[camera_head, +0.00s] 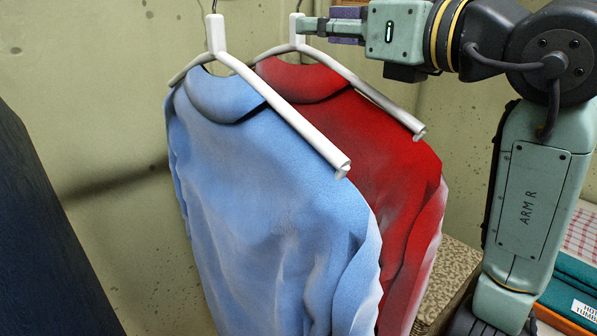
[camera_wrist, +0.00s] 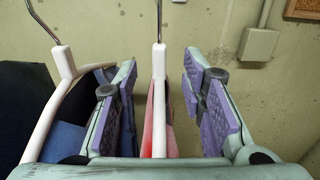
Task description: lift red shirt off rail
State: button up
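The red shirt (camera_head: 405,190) hangs on a white hanger (camera_head: 345,75), partly hidden behind a blue shirt (camera_head: 260,190) on its own white hanger (camera_head: 290,115). My gripper (camera_head: 322,22) is at the neck of the red shirt's hanger, coming from the right. In the wrist view my gripper (camera_wrist: 160,78) is open, with purple pads on either side of that hanger (camera_wrist: 160,100). Gaps show between the hanger and both pads. A strip of the red shirt (camera_wrist: 148,130) shows below. The hooks run up out of view, and the rail is not visible.
The blue shirt's hanger (camera_wrist: 62,95) is close to my left finger in the wrist view. A dark panel (camera_head: 45,230) stands at the left. A wall box (camera_wrist: 258,44) is behind.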

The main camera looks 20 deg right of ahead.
jog(key=p+x, duration=0.1)
jog(key=x, duration=0.3)
jog(key=shift+w+f, duration=0.15)
jog(key=shift+c, duration=0.4)
grip_shut()
dwell(0.3)
